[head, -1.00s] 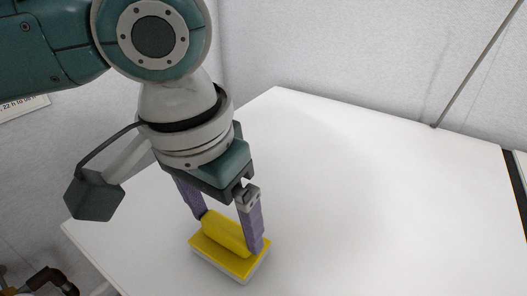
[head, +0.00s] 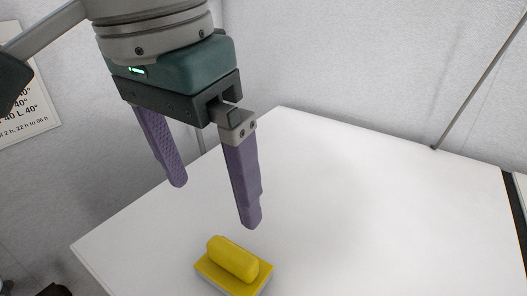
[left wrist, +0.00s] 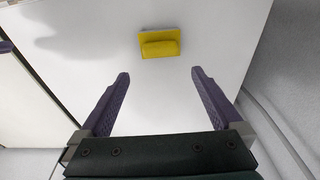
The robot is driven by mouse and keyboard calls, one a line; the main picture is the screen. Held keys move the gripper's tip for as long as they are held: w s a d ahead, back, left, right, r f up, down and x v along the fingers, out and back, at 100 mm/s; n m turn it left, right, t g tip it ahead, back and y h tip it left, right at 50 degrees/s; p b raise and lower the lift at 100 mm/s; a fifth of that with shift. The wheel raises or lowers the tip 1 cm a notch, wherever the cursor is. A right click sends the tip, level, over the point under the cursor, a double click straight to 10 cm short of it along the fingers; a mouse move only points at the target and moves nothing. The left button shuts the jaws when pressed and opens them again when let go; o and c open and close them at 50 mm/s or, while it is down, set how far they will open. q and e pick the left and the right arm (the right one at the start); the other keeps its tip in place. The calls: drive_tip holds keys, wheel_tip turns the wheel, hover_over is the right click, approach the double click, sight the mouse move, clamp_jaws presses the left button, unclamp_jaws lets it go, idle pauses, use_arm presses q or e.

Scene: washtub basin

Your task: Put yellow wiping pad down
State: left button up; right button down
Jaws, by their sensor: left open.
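The yellow wiping pad (head: 233,262) lies on the white table (head: 370,200), near the bottom of the head view. It has a rounded yellow handle on top and a pale underside. It also shows in the left wrist view (left wrist: 160,44), beyond the fingertips. My left gripper (head: 214,205) is open and empty, raised above the pad and apart from it. Its two purple fingers also show wide apart in the left wrist view (left wrist: 160,73).
The white tabletop around and to the right of the pad is clear. Pale walls stand behind the table. A sign (head: 30,100) with printed text hangs on the left wall. A thin dark rod or cable (head: 480,78) runs down the back wall to the table.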

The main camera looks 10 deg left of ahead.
use_arm(q)
drive_tip(key=s+d+f+t+h, duration=0.1)
drive_tip(key=s+d+f+h, duration=0.3)
drive_tip(key=s+d+f, duration=0.15)
drive_tip(key=s+a+f+n+t+y, duration=0.1)
drive_tip(key=s+a+f+y, duration=0.3)
drive_tip(key=s+a, duration=0.5)
drive_tip(key=a+f+n, duration=0.1)
drive_tip(key=a, duration=0.3)
drive_tip(key=shift+f, duration=0.3)
drive_tip(key=shift+r, duration=0.1)
